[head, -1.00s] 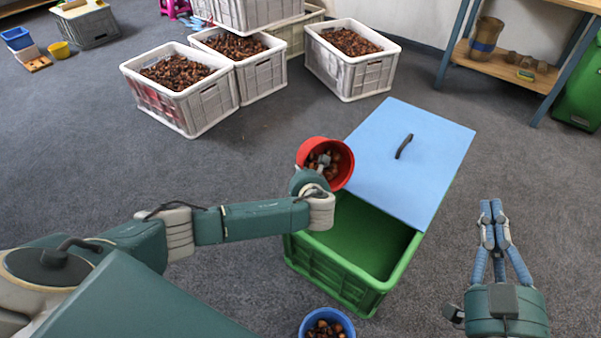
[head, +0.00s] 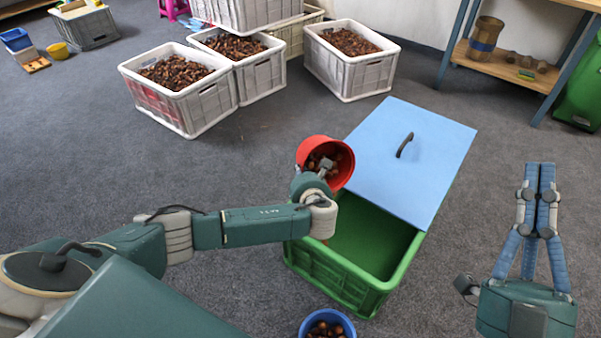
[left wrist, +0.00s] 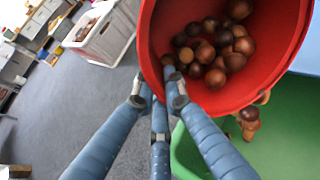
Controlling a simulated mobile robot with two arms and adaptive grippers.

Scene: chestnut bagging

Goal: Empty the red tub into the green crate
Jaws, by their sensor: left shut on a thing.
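The red tub (head: 345,172) is held tilted above the near-left part of the green crate (head: 335,275). My left gripper (head: 322,168) is shut on the tub's wall; its fingers (left wrist: 165,95) also show in the left wrist view. Brown chestnuts (left wrist: 215,50) lie inside the tub, and a few (left wrist: 249,118) are at or beyond its lower rim, over the crate's green interior (left wrist: 285,135). The crate's visible floor looks bare in the head view. My right gripper (head: 540,166) is shut and empty, right of the crate.
A blue lid (head: 420,150) with a dark handle covers the crate's far part. A blue bowl of chestnuts (head: 327,318) stands in front of the crate. Grey crates of chestnuts (head: 205,105) stand behind, and a shelf (head: 510,70) at the back right.

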